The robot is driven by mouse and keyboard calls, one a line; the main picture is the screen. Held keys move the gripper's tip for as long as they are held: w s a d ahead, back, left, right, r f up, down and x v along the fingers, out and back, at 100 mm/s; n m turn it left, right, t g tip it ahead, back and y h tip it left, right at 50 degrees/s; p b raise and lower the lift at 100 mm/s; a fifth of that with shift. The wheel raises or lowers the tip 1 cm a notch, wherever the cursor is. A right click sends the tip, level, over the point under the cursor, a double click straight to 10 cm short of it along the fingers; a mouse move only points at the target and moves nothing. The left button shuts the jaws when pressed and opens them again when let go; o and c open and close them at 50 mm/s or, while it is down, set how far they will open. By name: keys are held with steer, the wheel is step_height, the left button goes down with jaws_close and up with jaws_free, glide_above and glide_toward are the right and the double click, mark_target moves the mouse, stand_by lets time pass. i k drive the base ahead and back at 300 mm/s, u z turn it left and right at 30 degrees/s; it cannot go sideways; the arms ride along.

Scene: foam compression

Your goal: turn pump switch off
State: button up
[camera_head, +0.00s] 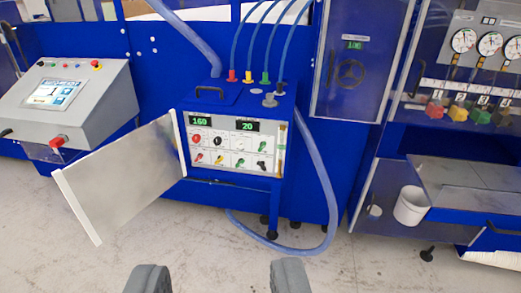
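The blue pump box (275,189) stands in the middle of the view with its white door (125,180) swung open to the left. Its panel (230,170) shows two green displays, 160 (200,122) and 20 (247,126), above two rows of coloured knobs and switches. A red knob (196,138) and a black knob (217,141) are in the upper row; a black switch (262,166) is at lower right. Labels are too small to read. My gripper (218,280) is open and empty at the bottom edge, well short of the panel.
A grey console (95,100) with a touchscreen and red button stands at left. A blue hose (325,190) loops from the box's right side to the floor. At right are gauges (490,43), coloured valves and a white bucket (411,205). The floor in front is clear.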

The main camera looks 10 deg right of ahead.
mark_target(263, 144)
steer(key=z, duration=1.1)
steer(key=k, duration=0.95)
steer(key=u, duration=1.15)
steer(key=i, duration=1.65)
steer(key=z, duration=0.05)
